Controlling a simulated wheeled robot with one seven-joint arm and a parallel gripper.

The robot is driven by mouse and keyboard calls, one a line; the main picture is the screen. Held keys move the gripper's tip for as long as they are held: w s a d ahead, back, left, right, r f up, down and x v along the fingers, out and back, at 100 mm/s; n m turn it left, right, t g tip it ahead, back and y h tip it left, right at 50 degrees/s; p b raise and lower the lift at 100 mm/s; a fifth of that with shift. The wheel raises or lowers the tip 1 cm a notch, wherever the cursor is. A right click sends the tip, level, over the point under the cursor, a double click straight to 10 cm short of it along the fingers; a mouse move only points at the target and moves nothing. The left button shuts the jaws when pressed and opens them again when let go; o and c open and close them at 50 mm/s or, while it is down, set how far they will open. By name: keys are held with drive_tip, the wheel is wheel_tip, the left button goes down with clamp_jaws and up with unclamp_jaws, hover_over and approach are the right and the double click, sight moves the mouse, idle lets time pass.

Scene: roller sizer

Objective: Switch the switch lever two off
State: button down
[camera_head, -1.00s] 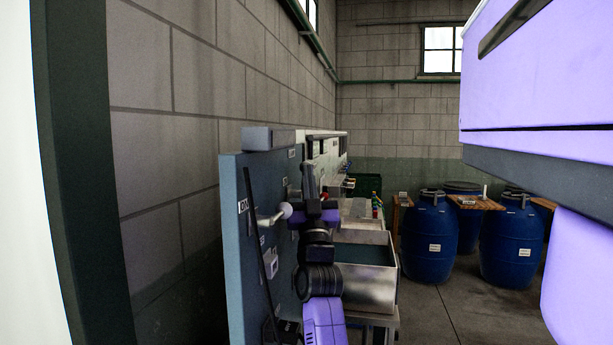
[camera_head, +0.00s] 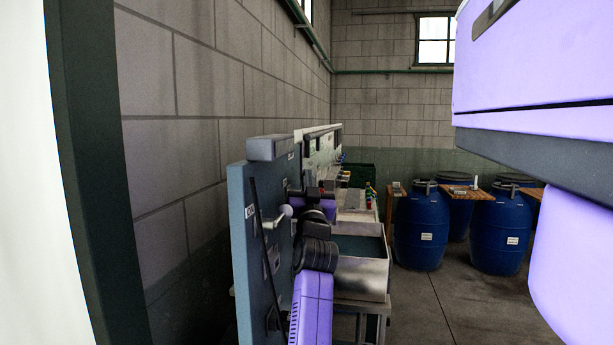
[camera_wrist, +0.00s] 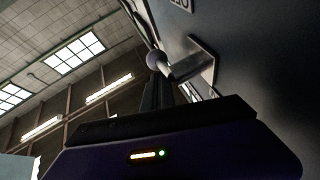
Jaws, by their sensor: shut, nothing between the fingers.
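A lever with a pale round knob (camera_head: 285,211) sticks out from the blue-grey panel (camera_head: 240,205) on the left, near a small, hard-to-read label. In the wrist view the knob (camera_wrist: 157,60) and its metal stem are just past the tips of my gripper (camera_wrist: 156,84). The fingers are together and hold nothing. The knob overlaps the fingertips there, and I cannot tell whether they touch. In the head view my gripper's purple body is right beside the knob, and its fingers are hard to make out.
A metal bin (camera_head: 363,265) stands right of the panel, close to my arm. A thin dark rod or cable (camera_head: 261,235) runs down the panel. Blue barrels (camera_head: 421,230) stand at the right. The floor before them is clear.

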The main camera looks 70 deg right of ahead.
drive_tip(key=shift+d+f+b, duration=0.35)
drive_tip(key=shift+b, duration=0.05)
drive_tip(key=shift+w+d+f+b, duration=0.1)
drive_tip(key=shift+d+f+b, duration=0.1)
drive_tip(key=shift+f+b, duration=0.1)
idle(0.9)
drive_tip(key=shift+a, duration=0.1)
drive_tip(key=b+v, duration=0.2)
drive_tip(key=v, duration=0.5)
drive_tip(key=shift+a+b, duration=0.25)
drive_tip(key=shift+b, duration=0.05)
drive_tip(key=shift+s, duration=0.25)
idle(0.4)
